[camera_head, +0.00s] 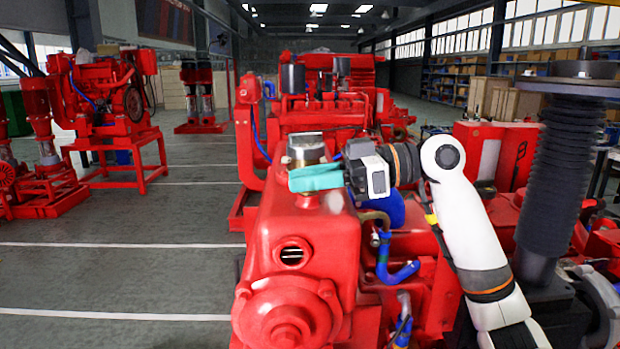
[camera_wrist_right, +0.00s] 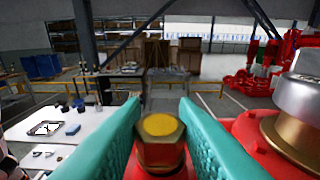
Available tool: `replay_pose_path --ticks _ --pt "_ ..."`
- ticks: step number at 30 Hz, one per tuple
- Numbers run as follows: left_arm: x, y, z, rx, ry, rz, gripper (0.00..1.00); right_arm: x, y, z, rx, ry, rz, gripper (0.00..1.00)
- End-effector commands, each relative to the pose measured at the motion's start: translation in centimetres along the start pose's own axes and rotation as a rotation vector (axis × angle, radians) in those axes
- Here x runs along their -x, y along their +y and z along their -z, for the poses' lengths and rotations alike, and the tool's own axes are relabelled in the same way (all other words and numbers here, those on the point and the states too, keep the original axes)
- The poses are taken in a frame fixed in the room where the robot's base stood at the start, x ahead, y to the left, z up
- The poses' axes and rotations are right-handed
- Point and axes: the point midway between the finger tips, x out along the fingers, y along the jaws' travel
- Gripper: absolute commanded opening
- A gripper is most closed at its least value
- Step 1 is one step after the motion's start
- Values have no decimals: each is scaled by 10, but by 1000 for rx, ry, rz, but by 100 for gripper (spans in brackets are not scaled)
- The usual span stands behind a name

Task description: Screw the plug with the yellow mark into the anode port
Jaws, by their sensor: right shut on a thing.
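The plug with the yellow mark (camera_wrist_right: 160,128) is a brass hex head with a round yellow top. It stands between the two teal fingers of my right gripper (camera_wrist_right: 162,115) in the right wrist view. In the head view my right gripper (camera_head: 312,178) is over the top of the red engine housing, and its fingers hide the plug. My right gripper is shut on the plug. A red boss (camera_head: 307,200) shows just below the fingers; red also shows under the plug in the wrist view. I cannot tell whether this is the anode port or how deep the plug sits. My left gripper is out of view.
A silver and brass cap (camera_head: 306,149) stands right behind the fingers; it also shows in the wrist view (camera_wrist_right: 300,112). An open round hole (camera_head: 292,252) is in the housing's front. A black ribbed column (camera_head: 562,180) stands at right.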

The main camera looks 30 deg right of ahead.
Motion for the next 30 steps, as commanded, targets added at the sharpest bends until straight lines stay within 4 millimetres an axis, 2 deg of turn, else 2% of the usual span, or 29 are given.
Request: replay_pose_path --ticks 3,12,17,24,25,27,30 --pt "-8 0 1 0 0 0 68 -1 2 4 -7 5 108 0" --pt "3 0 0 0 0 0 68 -1 2 0 -59 8 430 0" --pt "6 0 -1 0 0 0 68 -2 2 1 -74 6 501 0" --pt "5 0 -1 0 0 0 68 -2 2 2 -78 5 506 0" --pt "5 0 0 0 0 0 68 -2 2 2 -78 5 506 30" --pt "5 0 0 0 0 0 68 -2 2 2 -78 5 506 42" --pt "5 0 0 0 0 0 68 -2 1 2 -77 4 506 44"
